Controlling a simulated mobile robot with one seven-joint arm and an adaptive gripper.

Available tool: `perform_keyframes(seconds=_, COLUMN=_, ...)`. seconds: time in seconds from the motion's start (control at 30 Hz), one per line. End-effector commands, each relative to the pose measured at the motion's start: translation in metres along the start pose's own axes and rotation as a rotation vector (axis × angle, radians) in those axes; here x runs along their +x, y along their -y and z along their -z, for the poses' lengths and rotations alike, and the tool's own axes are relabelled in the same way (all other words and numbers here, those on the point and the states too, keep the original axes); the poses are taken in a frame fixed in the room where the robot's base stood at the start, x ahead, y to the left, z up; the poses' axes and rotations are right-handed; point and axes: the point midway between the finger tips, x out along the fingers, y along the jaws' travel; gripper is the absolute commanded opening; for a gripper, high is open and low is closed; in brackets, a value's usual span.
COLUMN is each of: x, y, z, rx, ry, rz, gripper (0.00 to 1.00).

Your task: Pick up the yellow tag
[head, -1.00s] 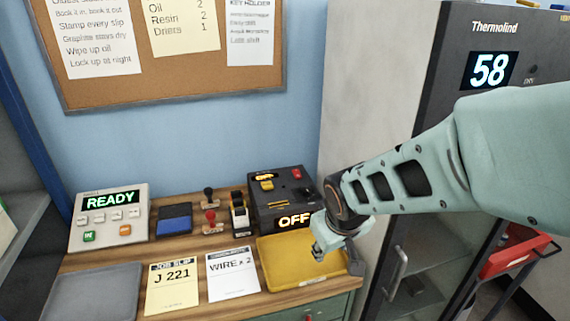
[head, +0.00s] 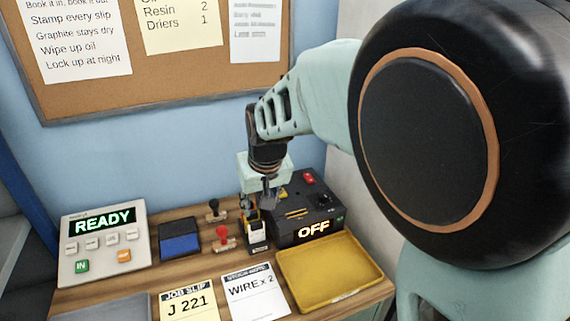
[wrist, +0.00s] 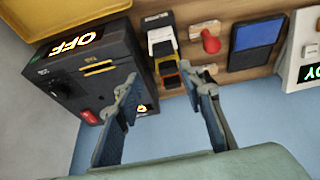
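My gripper (wrist: 163,82) is open and empty, pointing down; in the head view it (head: 268,200) is above the small upright rack (head: 257,240), beside the black OFF box (head: 309,226). A yellow-edged piece (wrist: 170,82) at the back of the rack shows between the fingers in the wrist view. I cannot tell which of these two is the yellow tag. Neither is visibly touched by the fingers.
A red-handled stamp (head: 222,238) and a blue pad (head: 180,241) stand left of the rack, with the READY panel (head: 103,238) beyond. A yellow tray (head: 328,268) looks empty in front of the box. Paper slips (head: 255,292) lie at the front. The wall is close behind.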

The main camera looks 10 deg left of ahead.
Motion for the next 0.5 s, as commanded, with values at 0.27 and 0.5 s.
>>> perform_keyframes(seconds=0.27, x=0.023, y=0.007, z=0.004, rx=0.004, ry=0.006, rz=0.013, gripper=0.36)
perform_keyframes(seconds=0.5, x=0.053, y=0.008, z=0.005, rx=0.004, ry=0.003, rz=0.012, gripper=0.36)
